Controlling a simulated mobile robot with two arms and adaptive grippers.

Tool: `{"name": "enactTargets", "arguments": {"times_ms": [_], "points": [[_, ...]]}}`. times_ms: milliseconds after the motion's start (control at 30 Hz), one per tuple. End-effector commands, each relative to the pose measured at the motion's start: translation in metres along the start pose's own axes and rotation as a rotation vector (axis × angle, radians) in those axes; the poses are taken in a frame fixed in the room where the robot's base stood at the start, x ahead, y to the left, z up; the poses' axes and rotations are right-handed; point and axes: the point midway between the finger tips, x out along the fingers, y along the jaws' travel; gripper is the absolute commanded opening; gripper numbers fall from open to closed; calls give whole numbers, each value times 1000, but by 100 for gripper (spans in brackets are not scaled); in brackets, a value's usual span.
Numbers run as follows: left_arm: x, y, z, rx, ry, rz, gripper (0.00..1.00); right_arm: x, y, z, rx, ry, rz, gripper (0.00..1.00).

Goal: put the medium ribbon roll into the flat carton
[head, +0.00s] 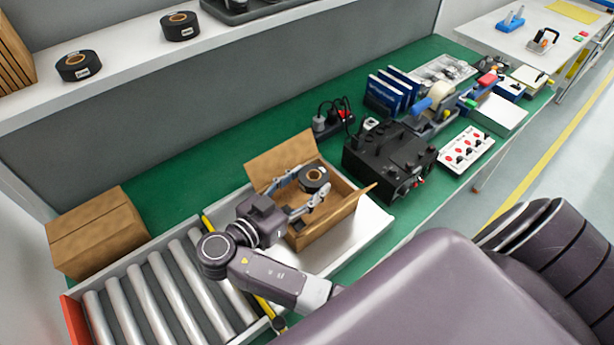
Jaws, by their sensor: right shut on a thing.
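The flat carton (326,234) stands open on a pale tray at the end of the roller conveyor, its flaps spread. My right gripper (314,187) is over the carton's opening, shut on a black ribbon roll (314,178) with a brown core. The roll is between its fingers, at or just above the level of the rim; the exact height is hard to tell. Two other black rolls lie on the shelf above, one at the left (78,66) and one further right (180,26). My left gripper is not in view.
A black machine (390,158) stands close to the right of the open carton. Blue binders, a tape dispenser and a switch panel (466,149) are further right. Green bench surface (190,180) is clear behind.

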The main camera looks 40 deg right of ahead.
Motion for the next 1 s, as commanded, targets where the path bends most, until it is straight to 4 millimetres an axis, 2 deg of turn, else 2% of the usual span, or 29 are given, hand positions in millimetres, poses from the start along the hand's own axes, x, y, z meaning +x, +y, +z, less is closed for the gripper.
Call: {"name": "enactTargets", "arguments": {"times_ms": [267, 567, 1000], "points": [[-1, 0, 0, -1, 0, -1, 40, 5, 0, 34, -3, 1, -1, 24], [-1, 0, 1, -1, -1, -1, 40, 5, 0, 36, -1, 1, -1, 24], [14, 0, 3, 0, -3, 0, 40, 7, 0, 48, -1, 0, 0, 24]]}}
